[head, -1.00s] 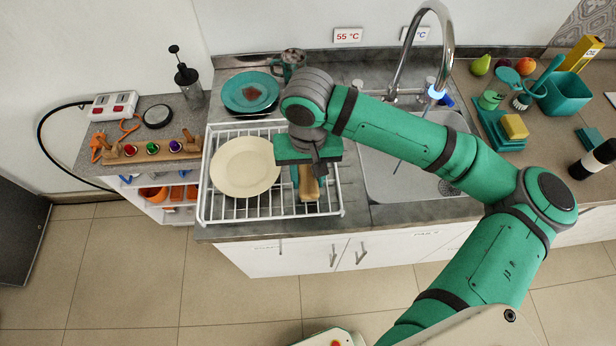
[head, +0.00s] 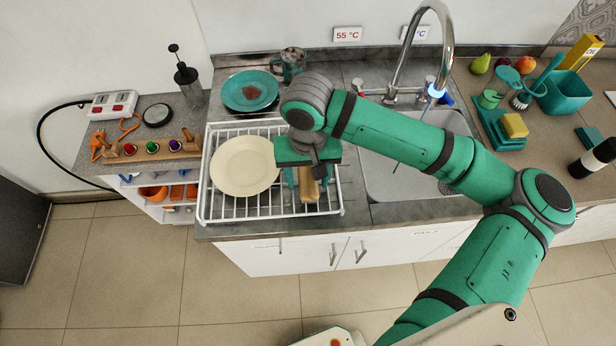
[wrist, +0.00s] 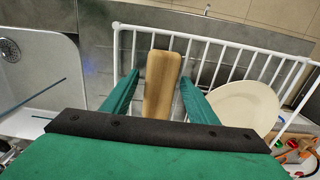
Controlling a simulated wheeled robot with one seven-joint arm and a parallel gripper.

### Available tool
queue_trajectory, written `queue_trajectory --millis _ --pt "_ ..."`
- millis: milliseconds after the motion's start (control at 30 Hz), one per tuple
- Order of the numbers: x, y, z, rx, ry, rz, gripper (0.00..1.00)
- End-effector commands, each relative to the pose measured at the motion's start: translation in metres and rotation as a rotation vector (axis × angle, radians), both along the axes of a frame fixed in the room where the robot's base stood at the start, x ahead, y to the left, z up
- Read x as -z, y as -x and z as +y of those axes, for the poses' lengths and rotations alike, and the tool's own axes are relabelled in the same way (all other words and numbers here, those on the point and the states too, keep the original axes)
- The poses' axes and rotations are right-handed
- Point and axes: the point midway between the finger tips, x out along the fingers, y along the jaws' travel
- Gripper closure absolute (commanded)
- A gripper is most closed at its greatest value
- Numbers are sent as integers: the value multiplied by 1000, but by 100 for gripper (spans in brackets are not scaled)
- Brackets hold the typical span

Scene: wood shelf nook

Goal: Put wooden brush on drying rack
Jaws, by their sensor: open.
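The wooden brush (head: 309,187) lies on the white wire drying rack (head: 228,211), to the right of the plate. In the wrist view the brush's light wooden body (wrist: 161,82) lies between my two green fingers, with a gap on each side. My gripper (head: 308,180) is open above the right part of the rack; its spread fingertips also show in the wrist view (wrist: 160,78). The brush's other end is hidden under my gripper.
A cream plate (head: 245,166) lies on the rack's left part. A teal plate (head: 250,91) sits behind the rack. The sink (head: 400,181) with its tall tap (head: 447,50) is to the right. The counter's front edge is just before the rack.

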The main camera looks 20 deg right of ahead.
Motion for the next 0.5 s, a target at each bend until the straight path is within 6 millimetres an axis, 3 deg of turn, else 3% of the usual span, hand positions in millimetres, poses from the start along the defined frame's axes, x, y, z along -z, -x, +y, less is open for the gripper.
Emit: queue_trajectory --millis 167,500 --pt "-17 -1 0 -1 0 -3 47" --pt "-85 -2 0 -1 1 -3 47"
